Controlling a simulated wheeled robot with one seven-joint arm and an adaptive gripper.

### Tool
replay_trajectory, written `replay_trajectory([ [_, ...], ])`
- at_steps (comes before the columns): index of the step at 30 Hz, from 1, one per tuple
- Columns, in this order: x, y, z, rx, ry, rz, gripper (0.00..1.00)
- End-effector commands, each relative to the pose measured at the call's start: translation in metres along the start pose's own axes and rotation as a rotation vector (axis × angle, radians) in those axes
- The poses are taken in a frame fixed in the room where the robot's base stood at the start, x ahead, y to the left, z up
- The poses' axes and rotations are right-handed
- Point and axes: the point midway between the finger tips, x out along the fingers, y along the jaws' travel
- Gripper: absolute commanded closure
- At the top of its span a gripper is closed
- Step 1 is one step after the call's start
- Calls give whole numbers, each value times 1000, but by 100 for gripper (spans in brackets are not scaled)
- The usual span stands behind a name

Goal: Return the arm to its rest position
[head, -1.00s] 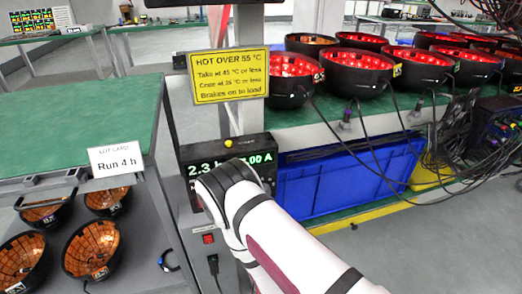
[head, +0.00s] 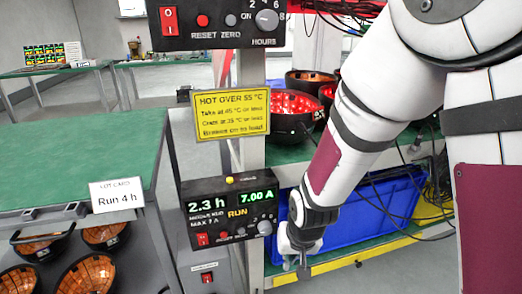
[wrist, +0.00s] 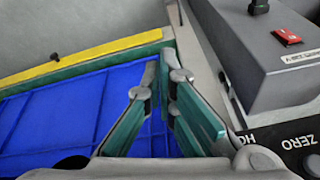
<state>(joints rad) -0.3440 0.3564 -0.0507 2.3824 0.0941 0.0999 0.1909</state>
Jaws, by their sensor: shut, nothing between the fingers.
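My arm (head: 365,120) reaches down from the upper right in the head view, bent at its elbow. My gripper (head: 303,270) hangs low beside the power supply unit (head: 230,210), in front of the blue bin (head: 370,215). In the wrist view the fingertips of my gripper (wrist: 164,65) are close together with nothing between them. The blue bin (wrist: 60,115) lies beyond the fingers, and a grey box with a red switch (wrist: 286,36) is close on the right.
A timer panel (head: 220,25) is at the top. A yellow warning sign (head: 231,114) hangs on the post. Black bowls (head: 295,108) with red lights stand on the rack shelf. A cart (head: 70,150) with a green top stands left. Cables hang at the right.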

Motion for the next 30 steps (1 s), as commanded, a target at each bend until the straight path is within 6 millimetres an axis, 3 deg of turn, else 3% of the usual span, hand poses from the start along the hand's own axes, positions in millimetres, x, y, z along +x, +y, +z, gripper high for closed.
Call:
replay_trajectory([
  [1, -22, 5, -1, 6, -3, -3, 100],
  [8, -107, 31, 25, 13, -68, 3, 100],
  [18, -216, 69, 101, 20, -161, 29, 100],
  [24, -259, 83, 154, 26, -211, 51, 100],
  [30, -284, 91, 195, 35, -247, 68, 100],
])
